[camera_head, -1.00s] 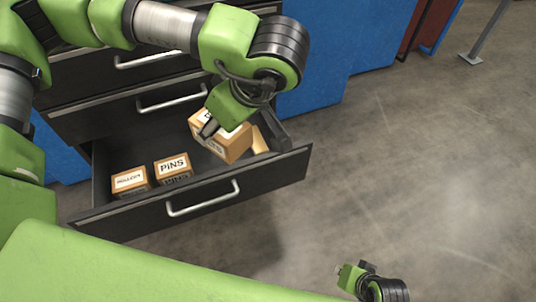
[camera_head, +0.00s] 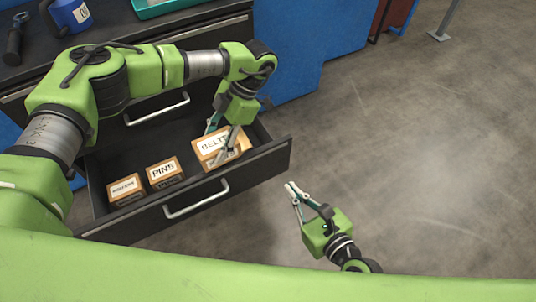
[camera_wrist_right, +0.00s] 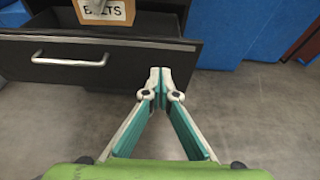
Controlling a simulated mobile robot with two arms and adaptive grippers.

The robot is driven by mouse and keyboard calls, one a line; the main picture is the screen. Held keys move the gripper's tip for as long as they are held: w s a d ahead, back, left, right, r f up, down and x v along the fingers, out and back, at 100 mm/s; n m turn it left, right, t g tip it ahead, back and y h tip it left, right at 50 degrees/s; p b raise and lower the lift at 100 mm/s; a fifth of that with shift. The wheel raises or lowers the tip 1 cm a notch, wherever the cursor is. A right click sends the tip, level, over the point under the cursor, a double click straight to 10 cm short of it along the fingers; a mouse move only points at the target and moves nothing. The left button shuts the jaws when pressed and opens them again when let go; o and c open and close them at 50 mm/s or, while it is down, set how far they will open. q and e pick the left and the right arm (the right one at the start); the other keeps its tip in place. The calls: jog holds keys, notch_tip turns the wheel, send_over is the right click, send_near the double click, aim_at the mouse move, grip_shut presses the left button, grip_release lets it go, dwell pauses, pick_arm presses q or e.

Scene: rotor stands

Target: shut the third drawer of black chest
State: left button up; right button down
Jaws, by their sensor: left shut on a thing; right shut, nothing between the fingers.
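The black chest (camera_head: 205,36) has a low drawer pulled out, its black front (camera_head: 255,172) carrying a silver handle (camera_head: 197,200). The drawer also shows in the right wrist view (camera_wrist_right: 120,68). My left gripper (camera_head: 221,143) is shut on a cardboard box labelled something like BELTS (camera_head: 208,147), inside the drawer's right part. I cannot tell whether the box touches the drawer floor.
A PINS box (camera_head: 164,172) and another small labelled box (camera_head: 125,189) stand in the drawer's left part. The drawer above, with its handle (camera_head: 157,108), is closed. Blue cabinets (camera_head: 296,60) stand right of the chest.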

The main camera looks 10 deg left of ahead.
aim_at(263, 152)
pick_arm(q)
jog(key=shift+f+b, duration=0.65)
jog(key=shift+f, duration=0.05)
pick_arm(e)
jog(key=x, duration=0.8)
jog(key=r+x, duration=0.1)
jog(key=x, duration=0.3)
jog(key=shift+w+a+f, duration=0.1)
jog(key=shift+w+a, duration=0.25)
jog(key=shift+w, duration=0.05)
jog(key=shift+w+a, duration=0.3)
jog(key=shift+w, duration=0.15)
